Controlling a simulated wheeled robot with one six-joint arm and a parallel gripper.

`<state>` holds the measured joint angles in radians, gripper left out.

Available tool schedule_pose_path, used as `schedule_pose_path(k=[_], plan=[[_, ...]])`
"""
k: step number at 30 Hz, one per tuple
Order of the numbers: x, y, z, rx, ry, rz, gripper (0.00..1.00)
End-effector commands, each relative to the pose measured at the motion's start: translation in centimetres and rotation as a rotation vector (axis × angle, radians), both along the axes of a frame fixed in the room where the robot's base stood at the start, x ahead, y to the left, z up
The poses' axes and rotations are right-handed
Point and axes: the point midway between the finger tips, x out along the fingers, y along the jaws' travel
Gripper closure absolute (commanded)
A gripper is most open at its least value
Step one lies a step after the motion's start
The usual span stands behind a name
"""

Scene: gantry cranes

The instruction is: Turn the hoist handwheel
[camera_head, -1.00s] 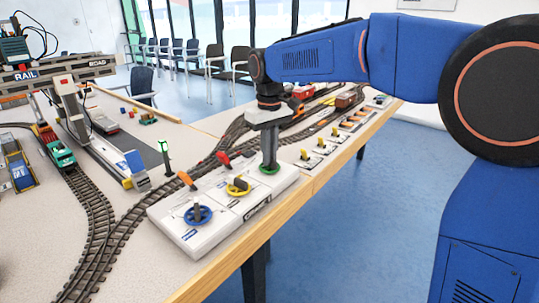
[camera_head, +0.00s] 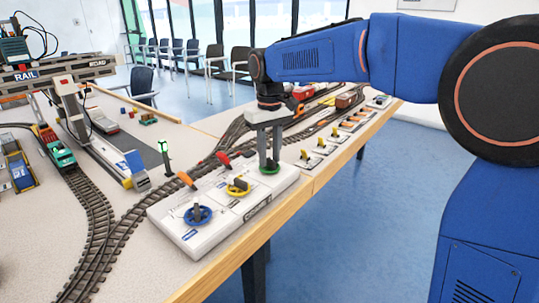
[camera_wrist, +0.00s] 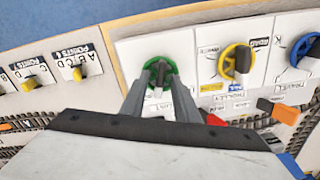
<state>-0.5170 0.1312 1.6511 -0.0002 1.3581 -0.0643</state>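A green handwheel (camera_head: 270,171) sits at the far right end of the white control panel (camera_head: 243,218). In the wrist view the green handwheel (camera_wrist: 171,67) has a dark hub and a grey bar across its middle. My gripper (camera_head: 269,163) points down over it with its two fingers apart. In the wrist view the fingers of my gripper (camera_wrist: 160,88) stand on either side of the grey bar, with a gap visible. The green wheel's label is hidden, so I cannot read whether it says hoist.
A yellow handwheel (camera_head: 236,190) and a blue handwheel (camera_head: 198,214) are on the same panel, with red and orange levers (camera_head: 223,159) behind. The gantry crane (camera_head: 72,100) and tracks (camera_head: 95,215) lie to the left. Several small yellow switches (camera_head: 304,154) are to the right.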

Motion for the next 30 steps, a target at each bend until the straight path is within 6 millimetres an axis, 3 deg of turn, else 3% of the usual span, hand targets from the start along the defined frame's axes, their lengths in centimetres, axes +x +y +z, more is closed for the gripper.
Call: schedule_pose_path(k=[5,10,30], plan=[[0.0,0.0,0.2,0.000,0.000,0.000,0.72],[0.0,0.0,1.9,0.001,-0.001,0.000,0.72],[0.0,0.0,14.7,0.001,-0.002,0.000,0.72]])
